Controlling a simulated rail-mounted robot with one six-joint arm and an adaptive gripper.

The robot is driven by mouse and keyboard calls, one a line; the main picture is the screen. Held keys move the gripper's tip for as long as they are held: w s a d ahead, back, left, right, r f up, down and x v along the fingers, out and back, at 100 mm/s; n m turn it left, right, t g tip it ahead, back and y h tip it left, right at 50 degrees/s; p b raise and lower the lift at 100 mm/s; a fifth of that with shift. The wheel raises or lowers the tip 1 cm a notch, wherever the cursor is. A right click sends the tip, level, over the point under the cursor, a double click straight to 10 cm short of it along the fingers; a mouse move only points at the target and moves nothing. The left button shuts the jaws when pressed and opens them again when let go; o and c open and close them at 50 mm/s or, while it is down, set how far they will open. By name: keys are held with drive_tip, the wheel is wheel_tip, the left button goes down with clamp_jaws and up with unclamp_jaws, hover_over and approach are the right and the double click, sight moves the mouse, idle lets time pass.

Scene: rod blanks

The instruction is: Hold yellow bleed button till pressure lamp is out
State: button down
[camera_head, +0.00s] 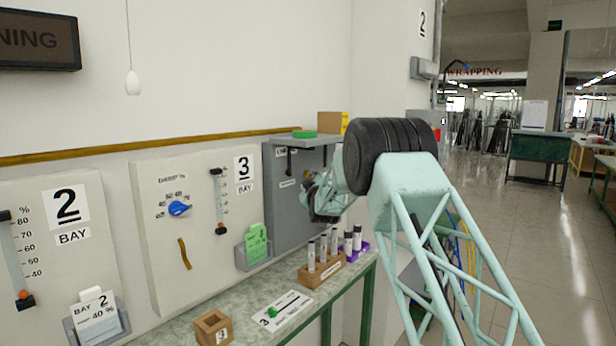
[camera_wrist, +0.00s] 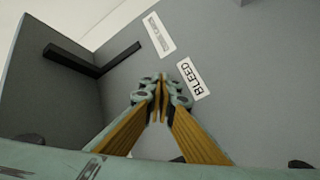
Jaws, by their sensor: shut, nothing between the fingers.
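My gripper (camera_wrist: 161,82) is shut and empty, with its fingertips in front of the grey cabinet face (camera_wrist: 235,40). A white label reading BLEED (camera_wrist: 194,80) is just right of the fingertips. The yellow button itself does not show; the fingers may cover it. I cannot tell whether the fingertips touch anything. In the head view my gripper (camera_head: 314,196) is at the right part of the grey cabinet (camera_head: 283,220), partly hidden by my arm. I cannot make out a pressure lamp in either view.
A black bar (camera_wrist: 92,60) juts from the cabinet, near a second white label (camera_wrist: 159,34). Below the cabinet, a speckled bench (camera_head: 245,309) carries a wooden rack (camera_head: 322,270) with several rods and a small wooden box (camera_head: 213,328). A panel marked 3 (camera_head: 200,245) is left of the cabinet.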

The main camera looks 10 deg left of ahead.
drive_tip(key=shift+s+d, duration=0.1)
drive_tip(key=shift+s+d+b, duration=0.3)
drive_tip(key=shift+d+b, duration=0.25)
drive_tip(key=shift+b, duration=0.05)
drive_tip(key=shift+d, duration=0.1)
drive_tip(key=d+b, duration=0.1)
drive_tip(key=s+d+b, duration=0.2)
drive_tip(key=d, duration=0.1)
drive_tip(key=shift+s+d, duration=0.1)
drive_tip(key=shift+s, duration=0.15)
idle(0.6)
idle(0.4)
